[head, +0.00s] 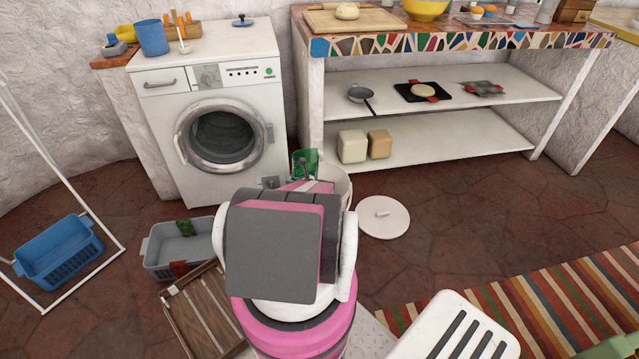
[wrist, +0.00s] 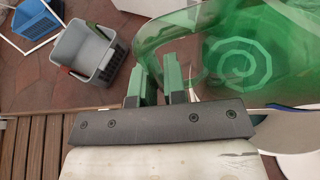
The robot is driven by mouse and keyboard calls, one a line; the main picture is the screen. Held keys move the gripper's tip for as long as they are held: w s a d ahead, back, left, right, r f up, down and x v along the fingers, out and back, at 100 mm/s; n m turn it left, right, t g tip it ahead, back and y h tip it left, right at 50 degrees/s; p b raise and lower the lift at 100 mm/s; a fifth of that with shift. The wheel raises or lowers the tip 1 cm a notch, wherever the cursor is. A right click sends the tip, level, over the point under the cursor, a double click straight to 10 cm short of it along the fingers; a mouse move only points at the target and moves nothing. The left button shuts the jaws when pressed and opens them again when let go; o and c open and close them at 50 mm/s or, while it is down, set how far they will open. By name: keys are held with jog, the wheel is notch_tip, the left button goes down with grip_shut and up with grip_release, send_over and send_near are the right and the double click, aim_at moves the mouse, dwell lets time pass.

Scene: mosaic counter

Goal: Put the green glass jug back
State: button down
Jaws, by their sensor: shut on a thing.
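In the head view the jug (head: 311,158) shows as a small green shape just beyond my arm, in front of the shelf unit's left end. My gripper (wrist: 157,82) is shut on the jug at its left side in the wrist view. My arm hides the lower part of the jug in the head view.
A washing machine (head: 160,100) stands left of the jug. A shelf unit (head: 450,150) under the mosaic counter (head: 400,44) holds a pan (head: 360,95) and blocks. A grey basket (head: 165,250), wooden crate (head: 190,310) and round white lid (head: 383,217) are on the floor.

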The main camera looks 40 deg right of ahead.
jog(key=shift+d+f+n+h, duration=0.2)
jog(key=shift+f+n+h, duration=0.1)
jog(key=shift+f, duration=0.2)
